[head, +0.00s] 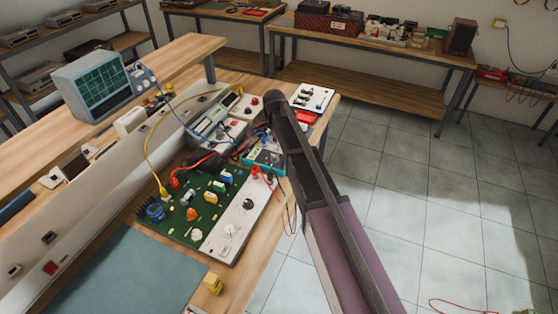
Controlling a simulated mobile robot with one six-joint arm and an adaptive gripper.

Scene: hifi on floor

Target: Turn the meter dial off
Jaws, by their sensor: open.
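A teal-edged device (266,157), which looks like a hand-held meter, lies on the workbench, with red leads by its near edge. My arm partly covers its right side, and its dial is too small to read. A white panel (240,220) beside the green circuit board has a dark round knob (248,204) and a pale knob (228,232); I cannot tell whether either belongs to a meter. My arm reaches up from the lower right and ends near the bench's far right part. I cannot make out my gripper's fingers.
The green circuit board (205,205) carries several coloured parts and cables. Grey instruments (212,122) stand behind it, and an oscilloscope (92,84) sits on the raised shelf. A yellow block (213,283) is at the front edge. The tiled floor (400,190) at right is mostly clear.

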